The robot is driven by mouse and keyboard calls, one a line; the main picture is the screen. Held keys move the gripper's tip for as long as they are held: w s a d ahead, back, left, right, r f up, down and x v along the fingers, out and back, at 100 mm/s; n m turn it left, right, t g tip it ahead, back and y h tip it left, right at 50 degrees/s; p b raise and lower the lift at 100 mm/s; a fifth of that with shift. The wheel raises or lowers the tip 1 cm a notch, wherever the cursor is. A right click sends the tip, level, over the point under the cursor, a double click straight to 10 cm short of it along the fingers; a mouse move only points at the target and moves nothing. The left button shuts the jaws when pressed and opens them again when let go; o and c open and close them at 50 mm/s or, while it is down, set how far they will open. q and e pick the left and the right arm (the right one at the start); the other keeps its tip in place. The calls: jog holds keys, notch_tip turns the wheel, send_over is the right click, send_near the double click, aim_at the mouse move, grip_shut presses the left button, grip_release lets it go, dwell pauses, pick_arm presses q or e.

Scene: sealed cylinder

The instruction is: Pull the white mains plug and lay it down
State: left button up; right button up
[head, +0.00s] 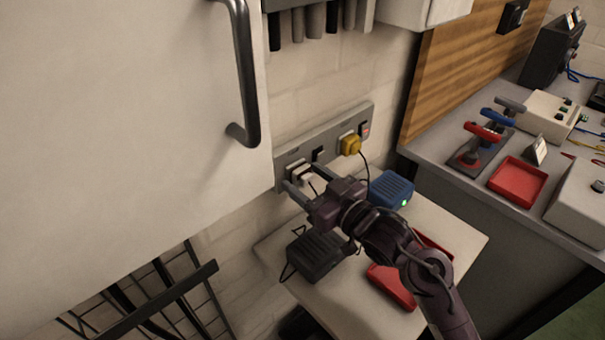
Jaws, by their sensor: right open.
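The white mains plug (301,173) sits in the left part of a grey socket strip (330,140) on the brick wall. My right gripper (302,180) reaches in from the lower right. Its two fingers are apart, one on each side of the white plug; I cannot tell whether they touch it. The gripper body hides part of the plug's lower side and its cable. My left gripper is not in view.
A yellow plug (350,144) sits farther right on the strip. Below, a small table (449,226) holds a black adapter (315,256), a blue box (391,189) and a red tray (392,286). A large white door (120,130) fills the left.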

aim_at(309, 182)
jog(key=shift+p, duration=0.5)
dwell(0.7)
jog(key=c, duration=1.3)
jog(key=shift+p+v, duration=1.35)
jog(key=shift+v, duration=1.6)
jog(key=shift+c, duration=0.2)
